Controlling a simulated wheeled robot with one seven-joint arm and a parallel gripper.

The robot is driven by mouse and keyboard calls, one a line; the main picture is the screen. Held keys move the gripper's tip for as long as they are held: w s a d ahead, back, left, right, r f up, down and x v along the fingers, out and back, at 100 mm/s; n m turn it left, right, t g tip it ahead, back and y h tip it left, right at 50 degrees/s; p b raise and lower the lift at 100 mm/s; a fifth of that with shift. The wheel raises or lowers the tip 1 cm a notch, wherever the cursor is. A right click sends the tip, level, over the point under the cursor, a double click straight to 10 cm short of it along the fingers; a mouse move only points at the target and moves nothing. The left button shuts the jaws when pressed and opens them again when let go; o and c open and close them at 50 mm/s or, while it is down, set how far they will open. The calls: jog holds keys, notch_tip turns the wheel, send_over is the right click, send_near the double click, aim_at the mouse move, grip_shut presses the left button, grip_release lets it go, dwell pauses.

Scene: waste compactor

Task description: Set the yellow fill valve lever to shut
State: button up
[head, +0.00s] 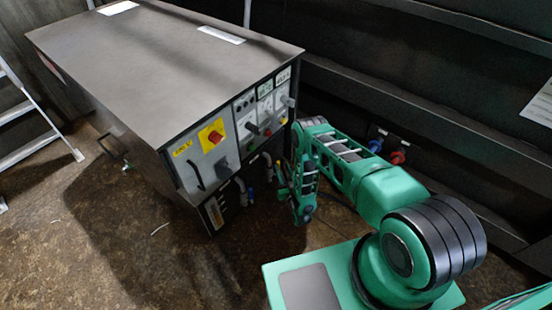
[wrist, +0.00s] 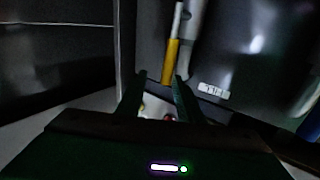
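The yellow lever (wrist: 172,62) shows in the wrist view as a short yellow bar below a pale grey pipe or rod, in front of a dark panel. My gripper (wrist: 160,77) is open, with its two dark fingers apart. The lever lies just ahead of the fingertips, in line with the gap, its lower end near the right fingertip. I cannot tell whether they touch. In the head view I cannot make out the lever or the fingers; my green arm reaches down by the cabinet's right side.
The compactor's control cabinet (head: 165,58) has a front panel with switches and a red knob on a yellow plate (head: 211,135). A small white label (wrist: 213,90) is right of the lever. Blue and red connectors (head: 397,157) sit on the wall. The floor at front left is mostly clear.

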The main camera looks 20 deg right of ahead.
jog(key=w+a, duration=0.1)
jog(key=w, duration=0.7)
jog(key=shift+a, duration=0.15)
